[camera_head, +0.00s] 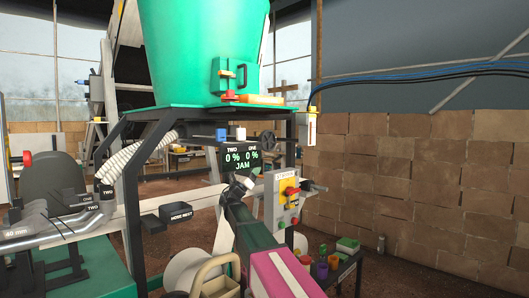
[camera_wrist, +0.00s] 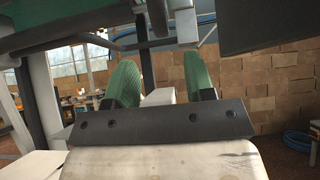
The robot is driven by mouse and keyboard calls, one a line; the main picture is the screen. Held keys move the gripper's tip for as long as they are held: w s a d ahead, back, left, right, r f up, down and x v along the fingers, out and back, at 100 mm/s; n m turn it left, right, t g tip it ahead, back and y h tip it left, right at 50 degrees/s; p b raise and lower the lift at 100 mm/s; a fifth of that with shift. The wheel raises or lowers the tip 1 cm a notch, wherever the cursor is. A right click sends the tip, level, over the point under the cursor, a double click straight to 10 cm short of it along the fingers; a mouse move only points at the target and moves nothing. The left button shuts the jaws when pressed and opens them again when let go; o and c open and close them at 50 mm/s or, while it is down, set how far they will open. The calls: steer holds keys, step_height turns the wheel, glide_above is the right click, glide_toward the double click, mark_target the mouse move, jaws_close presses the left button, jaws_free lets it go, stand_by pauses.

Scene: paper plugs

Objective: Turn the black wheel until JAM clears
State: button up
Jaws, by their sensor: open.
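A black display (camera_head: 241,161) under the green hopper reads TWO 0 %, ONE 0 % and JAM. A dark frame and bars cross above the fingers.
The large green hopper (camera_head: 200,50) stands on a dark frame. A grey control box (camera_head: 283,205) with a red knob on yellow stands right of the display. A brick wall (camera_head: 420,180) closes the right.

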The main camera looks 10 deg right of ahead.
mark_target(264, 149)
steer(key=x, duration=1)
steer(key=shift+w+d+r, duration=0.15)
steer(key=shift+r, duration=0.1)
jaws_close()
